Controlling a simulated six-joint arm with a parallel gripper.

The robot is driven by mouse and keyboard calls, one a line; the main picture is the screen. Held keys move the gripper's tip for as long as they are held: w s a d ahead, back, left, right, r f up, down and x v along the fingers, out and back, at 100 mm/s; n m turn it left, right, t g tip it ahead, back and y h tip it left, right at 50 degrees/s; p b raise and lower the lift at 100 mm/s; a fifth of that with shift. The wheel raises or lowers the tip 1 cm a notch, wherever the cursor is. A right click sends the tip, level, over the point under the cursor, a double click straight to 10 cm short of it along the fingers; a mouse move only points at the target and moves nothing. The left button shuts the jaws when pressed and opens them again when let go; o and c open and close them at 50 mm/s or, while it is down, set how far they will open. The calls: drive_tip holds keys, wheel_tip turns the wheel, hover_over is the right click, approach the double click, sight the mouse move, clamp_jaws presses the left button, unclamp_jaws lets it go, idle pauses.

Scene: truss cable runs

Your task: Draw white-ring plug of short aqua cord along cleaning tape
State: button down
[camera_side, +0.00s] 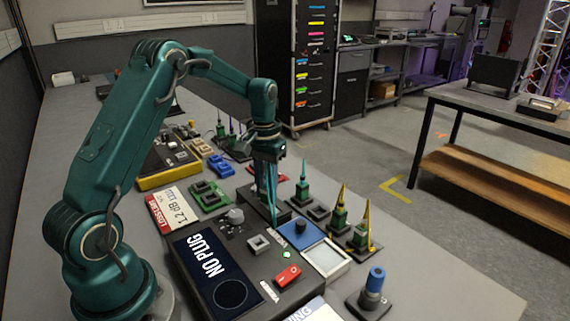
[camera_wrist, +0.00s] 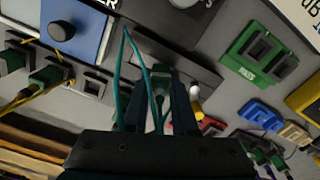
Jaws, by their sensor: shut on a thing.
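My gripper (camera_side: 268,188) points down over the dark block behind the black console. In the wrist view its fingers (camera_wrist: 158,92) are closed around a green plug (camera_wrist: 160,72). The aqua cord (camera_wrist: 123,62) runs beside the fingers in a narrow loop; in the side view it hangs at the gripper (camera_side: 274,196). I cannot make out a white ring on the held plug. A blue unit with a dark knob (camera_side: 299,235), which seems to be the tape cleaner, lies right of the gripper; it is at upper left in the wrist view (camera_wrist: 88,22). The plug's tip is hidden.
The black console (camera_side: 204,276) reads "NO PLUG" and carries a red switch (camera_side: 288,275). A pale square pad (camera_side: 327,258) adjoins the blue unit. Green plugs with yellow cords (camera_side: 339,217) stand to the right. A blue-capped post (camera_side: 374,285) stands near the front edge.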

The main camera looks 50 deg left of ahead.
drive_tip(key=shift+d, duration=0.95)
idle(1.1)
drive_tip(key=shift+s+d+f, duration=0.1)
drive_tip(key=shift+d, duration=0.55)
idle(0.5)
drive_tip(key=shift+a, duration=2.05)
idle(2.3)
